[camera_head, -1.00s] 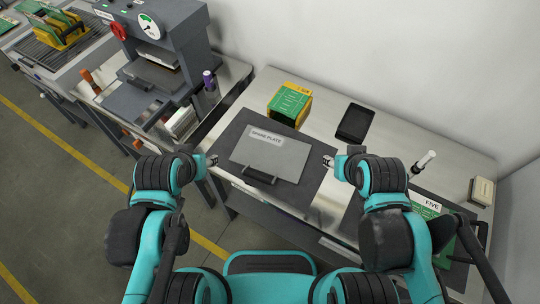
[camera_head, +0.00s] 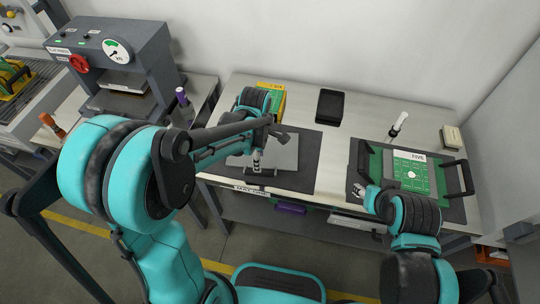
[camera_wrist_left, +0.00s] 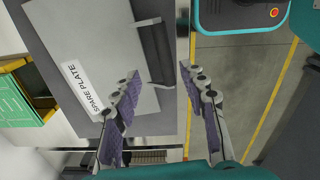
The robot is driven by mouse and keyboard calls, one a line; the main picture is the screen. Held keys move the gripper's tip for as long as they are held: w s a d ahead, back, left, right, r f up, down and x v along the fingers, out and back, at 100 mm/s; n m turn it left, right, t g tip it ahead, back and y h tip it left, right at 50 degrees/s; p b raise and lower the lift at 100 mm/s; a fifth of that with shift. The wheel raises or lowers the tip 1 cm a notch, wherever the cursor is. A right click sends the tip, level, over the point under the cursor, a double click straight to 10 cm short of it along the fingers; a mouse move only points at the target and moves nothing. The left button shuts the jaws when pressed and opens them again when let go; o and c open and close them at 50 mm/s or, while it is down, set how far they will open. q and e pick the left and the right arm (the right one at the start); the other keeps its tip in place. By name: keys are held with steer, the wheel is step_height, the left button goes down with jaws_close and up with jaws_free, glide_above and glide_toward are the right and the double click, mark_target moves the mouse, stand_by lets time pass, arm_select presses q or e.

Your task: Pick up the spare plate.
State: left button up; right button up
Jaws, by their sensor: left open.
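The spare plate (camera_head: 284,152) is a flat grey sheet lying on a dark mat (camera_head: 308,165), partly hidden by my left arm in the head view. In the left wrist view the plate (camera_wrist_left: 95,40) shows its "SPARE PLATE" label and a dark bar handle (camera_wrist_left: 154,50) near one edge. My left gripper (camera_head: 257,162) is over the handle side of the plate. In the wrist view the left gripper (camera_wrist_left: 160,72) is open, with the handle just ahead between its spread fingers. My right gripper (camera_head: 361,189) is by the left side of a green board; its jaws are too small to read.
The green board (camera_head: 415,178) labelled "FIVE" sits on a dark mat at right with black handles. A yellow-green rack (camera_head: 276,97) and a black tablet (camera_head: 330,106) stand behind the plate. A press with a gauge (camera_head: 120,60) is at left. The bench's front edge is close to the plate.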

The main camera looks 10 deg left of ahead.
arm_select(q)
step_height(320, 180, down, 3)
steer(key=shift+b, duration=0.55)
steer(key=f, duration=0.1)
steer(key=f+b, duration=0.1)
steer(key=f, duration=0.1)
steer(key=f+b, duration=0.1)
steer(key=shift+s+d+f, duration=0.15)
steer(key=shift+s+f, duration=0.2)
steer(key=shift+s, duration=0.05)
steer(key=shift+r, duration=0.1)
steer(key=shift+c, duration=0.4)
jaws_close()
